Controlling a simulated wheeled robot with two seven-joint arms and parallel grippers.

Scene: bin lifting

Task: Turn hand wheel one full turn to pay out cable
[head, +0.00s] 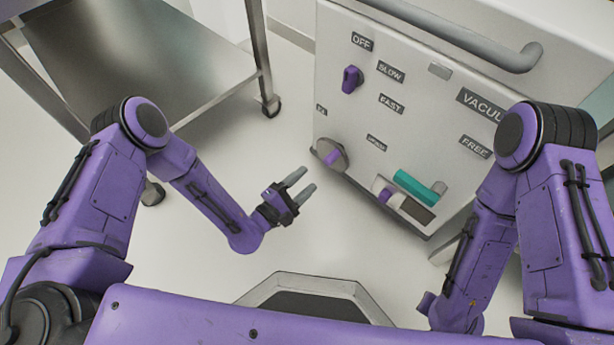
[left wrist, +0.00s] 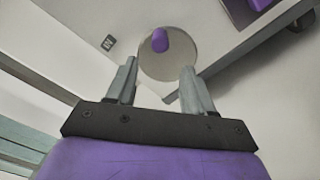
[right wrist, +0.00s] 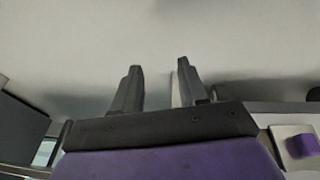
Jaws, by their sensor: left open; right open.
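The hand wheel is a round grey disc (head: 340,152) with a purple knob (head: 332,158), low on the left of the white panel's face. In the left wrist view the wheel (left wrist: 176,68) and its purple knob (left wrist: 160,40) lie just beyond my fingertips. My left gripper (head: 302,183) is open and empty, a little short of the wheel and apart from it. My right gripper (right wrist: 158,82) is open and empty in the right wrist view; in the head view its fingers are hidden. No cable shows.
The white panel (head: 335,95) carries a purple selector knob (head: 351,79), a teal handle (head: 417,189) and a grey rail (head: 470,40). A metal trolley (head: 150,50) stands at the left. The floor between trolley and panel is clear.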

